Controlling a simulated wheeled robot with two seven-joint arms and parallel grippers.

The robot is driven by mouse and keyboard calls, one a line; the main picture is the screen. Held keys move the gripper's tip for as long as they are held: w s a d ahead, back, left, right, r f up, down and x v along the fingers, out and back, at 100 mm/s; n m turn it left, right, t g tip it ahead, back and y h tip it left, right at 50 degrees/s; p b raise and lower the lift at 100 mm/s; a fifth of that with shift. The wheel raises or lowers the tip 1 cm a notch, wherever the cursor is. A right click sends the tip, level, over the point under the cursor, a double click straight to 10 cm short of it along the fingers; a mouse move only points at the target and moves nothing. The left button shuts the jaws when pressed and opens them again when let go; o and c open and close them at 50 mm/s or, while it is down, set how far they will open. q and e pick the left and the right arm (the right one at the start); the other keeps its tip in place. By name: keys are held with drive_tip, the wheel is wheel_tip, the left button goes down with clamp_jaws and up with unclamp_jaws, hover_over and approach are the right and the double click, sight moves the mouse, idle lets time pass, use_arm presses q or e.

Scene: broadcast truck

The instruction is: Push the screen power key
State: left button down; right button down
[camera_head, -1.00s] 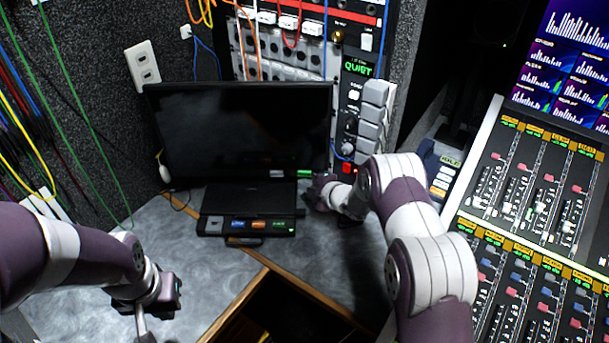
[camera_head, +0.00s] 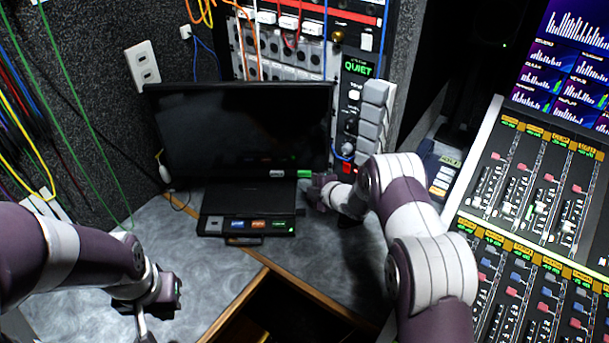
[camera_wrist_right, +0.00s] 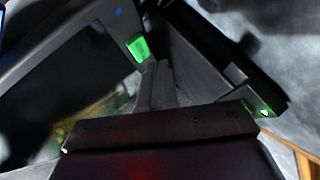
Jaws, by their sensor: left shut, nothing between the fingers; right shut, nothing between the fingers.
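The black screen (camera_head: 240,130) stands at the back of the desk, its face dark with faint coloured reflections low down. A green-lit key (camera_head: 305,174) sits at the right end of its lower bezel, beside a pale grey key (camera_head: 277,174). My right gripper (camera_head: 313,188) is shut and empty, just below the green key. In the right wrist view the green key (camera_wrist_right: 138,48) is at the tips of my shut fingers (camera_wrist_right: 152,72); whether they touch it I cannot tell. My left gripper (camera_head: 174,291) is shut and empty, low over the desk at the left.
A black unit (camera_head: 213,241) with several coloured keys lies before the screen. A rack (camera_head: 350,110) with a "QUIET" display stands behind right, and a mixing console (camera_head: 530,200) fills the right. The grey desk (camera_head: 215,285) is bare between my arms, with a wooden edge in front.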

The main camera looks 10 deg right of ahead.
drive_tip(key=shift+w+d+b, duration=0.1)
drive_tip(key=shift+w+b, duration=0.25)
drive_tip(key=shift+w, duration=0.1)
drive_tip(key=shift+w+d+b, duration=0.1)
drive_tip(key=shift+w+b, duration=0.2)
drive_tip(key=shift+w, duration=0.15)
idle(0.4)
drive_tip(key=shift+s, duration=0.15)
drive_tip(key=shift+s+a, duration=0.2)
drive_tip(key=shift+s, duration=0.6)
drive_tip(key=s+p, duration=0.1)
drive_tip(key=s, duration=0.2)
drive_tip(key=s+a, duration=0.1)
drive_tip(key=s, duration=0.1)
drive_tip(key=shift+s+p, duration=0.35)
drive_tip(key=shift+s, duration=0.05)
